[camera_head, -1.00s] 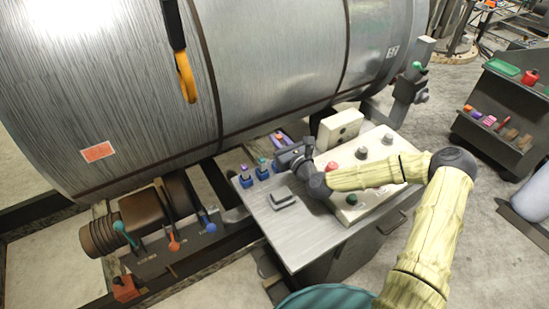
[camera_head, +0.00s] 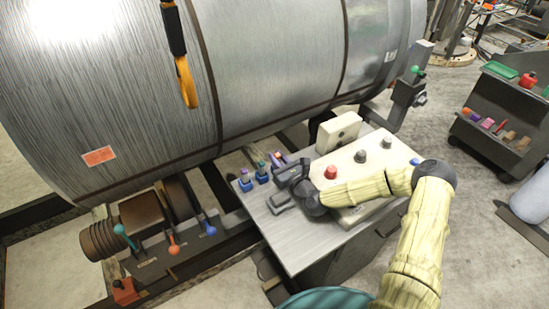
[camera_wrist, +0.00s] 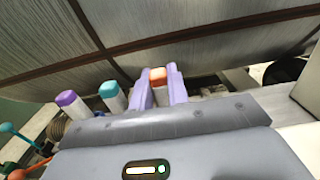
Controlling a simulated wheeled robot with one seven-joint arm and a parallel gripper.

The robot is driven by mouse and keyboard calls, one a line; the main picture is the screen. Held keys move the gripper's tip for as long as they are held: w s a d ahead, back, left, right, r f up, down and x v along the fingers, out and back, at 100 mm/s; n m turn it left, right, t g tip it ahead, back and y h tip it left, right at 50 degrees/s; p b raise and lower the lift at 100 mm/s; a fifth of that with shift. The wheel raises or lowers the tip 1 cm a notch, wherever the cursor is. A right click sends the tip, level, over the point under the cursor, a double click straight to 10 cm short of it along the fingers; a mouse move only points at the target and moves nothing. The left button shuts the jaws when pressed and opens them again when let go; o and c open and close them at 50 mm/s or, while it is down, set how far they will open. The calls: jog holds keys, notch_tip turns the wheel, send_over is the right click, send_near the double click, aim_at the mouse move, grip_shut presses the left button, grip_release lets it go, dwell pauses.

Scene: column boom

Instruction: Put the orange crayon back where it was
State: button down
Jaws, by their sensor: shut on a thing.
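My gripper (camera_wrist: 159,85) has two pale lavender fingers shut on the orange crayon (camera_wrist: 158,77), whose orange end shows between them in the wrist view. In the head view my gripper (camera_head: 280,159) is over the far edge of the grey table, at the right end of a row of small blue holders. A purple-tipped crayon (camera_wrist: 66,98) and a teal-tipped crayon (camera_wrist: 109,88) stand upright to the left in the wrist view. Their blue holders (camera_head: 246,185) (camera_head: 262,179) show in the head view. The orange crayon's lower end is hidden, so I cannot tell whether it touches a holder.
The grey table (camera_head: 291,249) also bears a small grey block (camera_head: 280,201) and a cream control panel (camera_head: 358,161) with a red button (camera_head: 331,171). A large metal drum (camera_head: 275,60) stands close behind. Coloured levers (camera_head: 173,244) are at the left.

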jog(key=shift+f, duration=0.15)
jog(key=c, duration=1.4)
grip_release()
jog(key=shift+o, duration=0.2)
jog(key=shift+r, duration=0.2)
jog(key=shift+s+d+f, duration=0.15)
jog(key=shift+d, duration=0.05)
jog(key=b+v, duration=0.2)
jog(key=v, duration=0.9)
jog(key=shift+s+d, duration=0.1)
jog(key=shift+s, duration=0.05)
